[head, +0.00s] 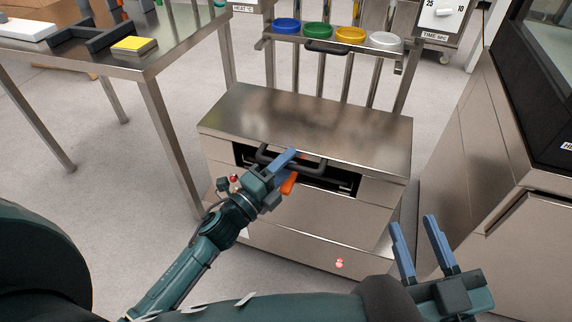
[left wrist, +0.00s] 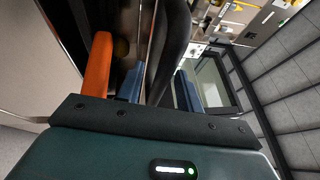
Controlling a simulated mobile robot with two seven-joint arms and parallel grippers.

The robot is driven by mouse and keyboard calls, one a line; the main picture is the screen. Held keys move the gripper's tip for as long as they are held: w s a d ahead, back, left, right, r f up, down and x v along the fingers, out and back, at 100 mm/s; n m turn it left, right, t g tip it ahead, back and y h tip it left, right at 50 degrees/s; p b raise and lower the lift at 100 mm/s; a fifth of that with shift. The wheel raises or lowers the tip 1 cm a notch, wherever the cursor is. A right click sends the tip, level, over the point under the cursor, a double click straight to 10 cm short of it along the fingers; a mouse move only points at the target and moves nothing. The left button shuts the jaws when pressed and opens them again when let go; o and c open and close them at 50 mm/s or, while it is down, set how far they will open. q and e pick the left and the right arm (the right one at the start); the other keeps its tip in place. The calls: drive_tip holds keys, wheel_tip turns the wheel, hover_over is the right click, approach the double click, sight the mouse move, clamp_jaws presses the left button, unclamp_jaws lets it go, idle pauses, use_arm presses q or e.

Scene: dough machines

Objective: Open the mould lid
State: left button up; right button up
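The low steel machine (head: 310,128) stands in the middle of the head view, its flat top down. A black bar handle (head: 313,166) runs along the dark recess in its upper front. My left gripper (head: 285,160) is at the handle's left part. The handle's far side is hidden by the gripper. My right gripper (head: 424,245) is open and empty, right of the machine's front.
A steel table (head: 150,62) with a yellow-topped block (head: 134,45) stands at the left. A rack with blue, green, yellow and white bowls (head: 318,31) is behind the machine. A large steel cabinet (head: 500,150) stands close at the right.

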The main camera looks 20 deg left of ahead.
use_arm(q)
drive_tip(key=shift+w, duration=0.1)
drive_tip(key=shift+c, duration=0.6)
clamp_jaws()
